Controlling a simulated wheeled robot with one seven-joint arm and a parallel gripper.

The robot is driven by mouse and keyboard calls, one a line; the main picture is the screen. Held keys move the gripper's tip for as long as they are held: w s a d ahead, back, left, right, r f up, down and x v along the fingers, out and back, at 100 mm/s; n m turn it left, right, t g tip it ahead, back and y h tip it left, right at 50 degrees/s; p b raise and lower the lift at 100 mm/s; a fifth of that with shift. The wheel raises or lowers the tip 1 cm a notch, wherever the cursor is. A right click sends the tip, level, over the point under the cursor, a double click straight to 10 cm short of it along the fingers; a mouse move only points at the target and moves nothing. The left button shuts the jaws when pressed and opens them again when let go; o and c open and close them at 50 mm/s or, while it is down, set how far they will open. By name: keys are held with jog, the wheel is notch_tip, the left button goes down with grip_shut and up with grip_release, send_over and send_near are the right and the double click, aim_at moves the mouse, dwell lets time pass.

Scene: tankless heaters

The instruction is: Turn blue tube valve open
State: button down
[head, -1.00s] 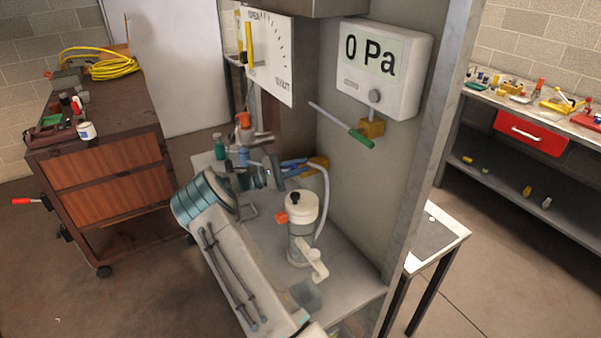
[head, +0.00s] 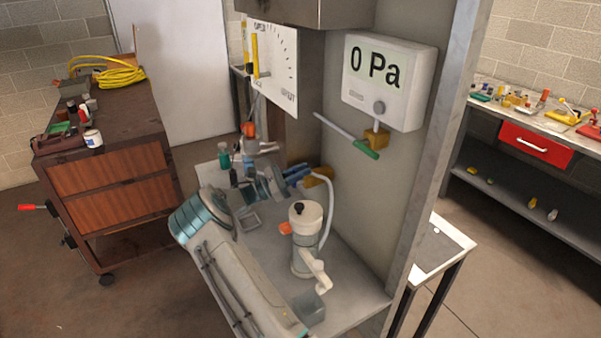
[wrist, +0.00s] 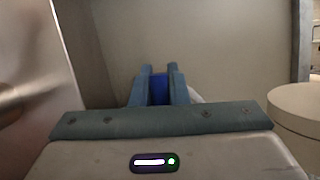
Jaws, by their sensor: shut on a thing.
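The blue tube valve shows in the head view low on the grey panel, with a blue handle (head: 298,174) and a yellow body (head: 318,178). A white hose curves down from beside it. My gripper (head: 280,184) reaches the handle from the left. In the wrist view my gripper (wrist: 160,80) has its two blue-grey fingers shut on the blue handle (wrist: 159,92), which shows between them. The handle's far part and its exact angle are hidden by the fingers.
A white-capped pump cylinder (head: 305,240) stands on the bench just right of my arm. Above are a green-handled valve lever (head: 362,148), a display reading 0 Pa (head: 380,72) and a dial board (head: 272,70).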

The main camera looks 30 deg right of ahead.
jog(key=c, duration=1.4)
grip_release()
jog(key=b+v, duration=0.4)
jog(key=v, duration=1)
